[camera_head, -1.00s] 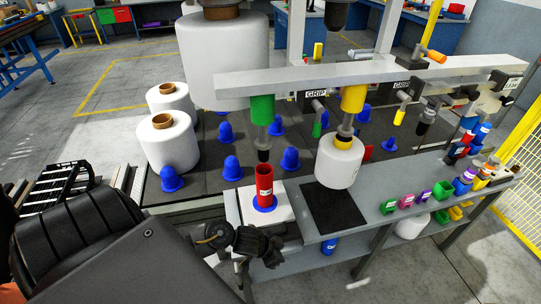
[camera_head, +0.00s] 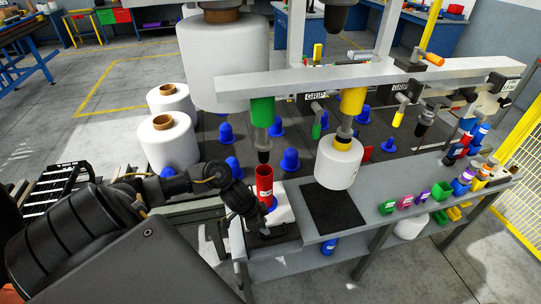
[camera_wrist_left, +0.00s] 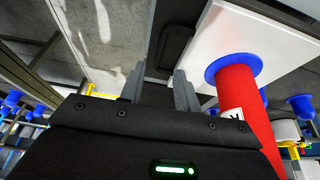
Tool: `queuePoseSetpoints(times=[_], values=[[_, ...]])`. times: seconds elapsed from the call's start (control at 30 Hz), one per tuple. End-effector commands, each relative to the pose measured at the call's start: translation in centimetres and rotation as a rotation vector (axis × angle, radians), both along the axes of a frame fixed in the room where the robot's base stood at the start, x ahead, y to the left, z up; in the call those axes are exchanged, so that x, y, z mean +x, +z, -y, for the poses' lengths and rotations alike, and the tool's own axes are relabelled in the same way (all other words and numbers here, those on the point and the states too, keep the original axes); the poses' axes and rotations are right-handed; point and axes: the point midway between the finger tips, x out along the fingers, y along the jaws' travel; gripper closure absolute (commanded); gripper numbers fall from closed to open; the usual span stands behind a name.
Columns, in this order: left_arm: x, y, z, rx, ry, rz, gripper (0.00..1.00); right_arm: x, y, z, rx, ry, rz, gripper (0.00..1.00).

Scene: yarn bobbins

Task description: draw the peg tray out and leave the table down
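The white peg tray (camera_head: 284,214) sits at the left end of the grey bench, partly hidden by my left arm. A red tube (camera_head: 264,184) stands on its blue peg. In the left wrist view the tray (camera_wrist_left: 219,39), the blue peg base (camera_wrist_left: 233,68) and the red tube (camera_wrist_left: 245,105) lie right of my fingers. My left gripper (camera_head: 258,229) is low at the tray's near side. In the left wrist view its fingers (camera_wrist_left: 159,92) are apart, with a dark handle-like part (camera_wrist_left: 172,45) beyond their tips; contact cannot be told. My right gripper is out of view.
A green-and-yellow gripping head gantry (camera_head: 380,74) hangs above, with a white bobbin (camera_head: 338,164) under the yellow head. A dark table (camera_head: 204,147) with blue pegs and bobbins stands behind. The grey bench (camera_head: 385,190) carries small coloured bins. Floor at the front is clear.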

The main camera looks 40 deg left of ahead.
Motion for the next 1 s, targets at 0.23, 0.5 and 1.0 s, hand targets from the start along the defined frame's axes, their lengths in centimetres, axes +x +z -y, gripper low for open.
queuePoseSetpoints(times=[0.23, 0.5, 1.0], values=[[1.4, -4.2, 1.0, -0.001, 0.001, -0.002, 0.68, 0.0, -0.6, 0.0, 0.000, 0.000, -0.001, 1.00], [2.1, -6.0, 1.4, 0.001, -0.001, 0.002, 0.68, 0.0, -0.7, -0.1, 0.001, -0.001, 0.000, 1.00], [2.1, -6.1, 1.5, 0.001, -0.001, 0.002, 0.98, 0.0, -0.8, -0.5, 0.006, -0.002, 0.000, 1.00]])
